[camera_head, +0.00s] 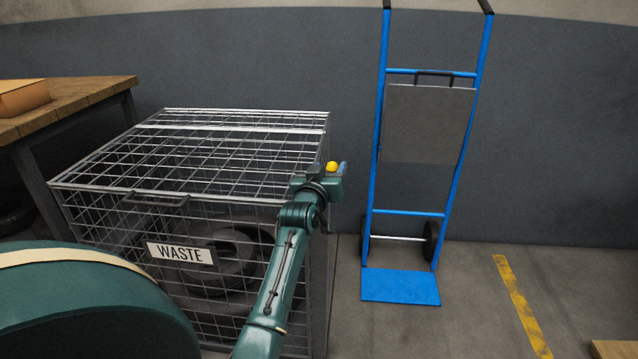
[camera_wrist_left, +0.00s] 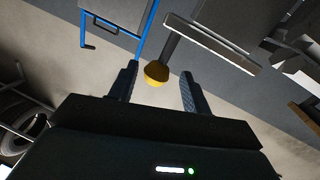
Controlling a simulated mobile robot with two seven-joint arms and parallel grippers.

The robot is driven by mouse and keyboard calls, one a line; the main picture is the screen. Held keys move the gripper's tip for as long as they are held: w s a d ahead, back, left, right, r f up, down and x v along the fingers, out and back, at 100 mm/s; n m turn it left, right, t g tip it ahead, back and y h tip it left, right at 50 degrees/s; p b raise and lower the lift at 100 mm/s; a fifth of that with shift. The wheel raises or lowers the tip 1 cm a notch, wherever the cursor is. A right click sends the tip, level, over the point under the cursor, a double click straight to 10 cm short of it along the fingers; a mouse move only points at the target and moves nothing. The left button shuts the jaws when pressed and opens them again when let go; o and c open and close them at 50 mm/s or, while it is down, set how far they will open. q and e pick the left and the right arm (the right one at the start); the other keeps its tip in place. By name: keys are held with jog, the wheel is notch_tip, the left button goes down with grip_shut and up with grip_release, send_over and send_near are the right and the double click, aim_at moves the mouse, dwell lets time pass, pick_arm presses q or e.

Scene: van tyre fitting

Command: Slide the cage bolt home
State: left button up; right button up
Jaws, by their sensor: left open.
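The waste cage (camera_head: 120,190) is a grey wire-mesh box with its lid lying flat and a "WASTE" plate on its front. A yellow round knob (camera_head: 332,166), which looks like the bolt's knob, is at the cage's right side. My left gripper (camera_head: 331,173) is there, with a finger on either side of the knob. In the left wrist view the knob (camera_wrist_left: 156,73) shows between the open fingers (camera_wrist_left: 158,80), with visible gaps on both sides. A dark stem runs behind it. The bolt's bar and its socket are not clear. My right gripper is not in view.
Tyres (camera_head: 225,262) lie inside the cage. A lid handle (camera_head: 157,201) is at the front edge. A blue hand truck (camera_head: 400,285) stands against the wall to the right. A wooden table (camera_head: 75,95) is at the left.

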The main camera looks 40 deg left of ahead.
pick_arm(q)
jog(key=p+v, duration=0.1)
jog(key=v, duration=1)
jog(key=shift+s+p, duration=0.3)
jog(key=shift+p, duration=0.05)
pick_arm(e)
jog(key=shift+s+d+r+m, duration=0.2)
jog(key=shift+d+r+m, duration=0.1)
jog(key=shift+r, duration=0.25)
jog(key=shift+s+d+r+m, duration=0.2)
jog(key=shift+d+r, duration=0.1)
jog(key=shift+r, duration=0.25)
pick_arm(q)
jog(key=shift+d, duration=0.1)
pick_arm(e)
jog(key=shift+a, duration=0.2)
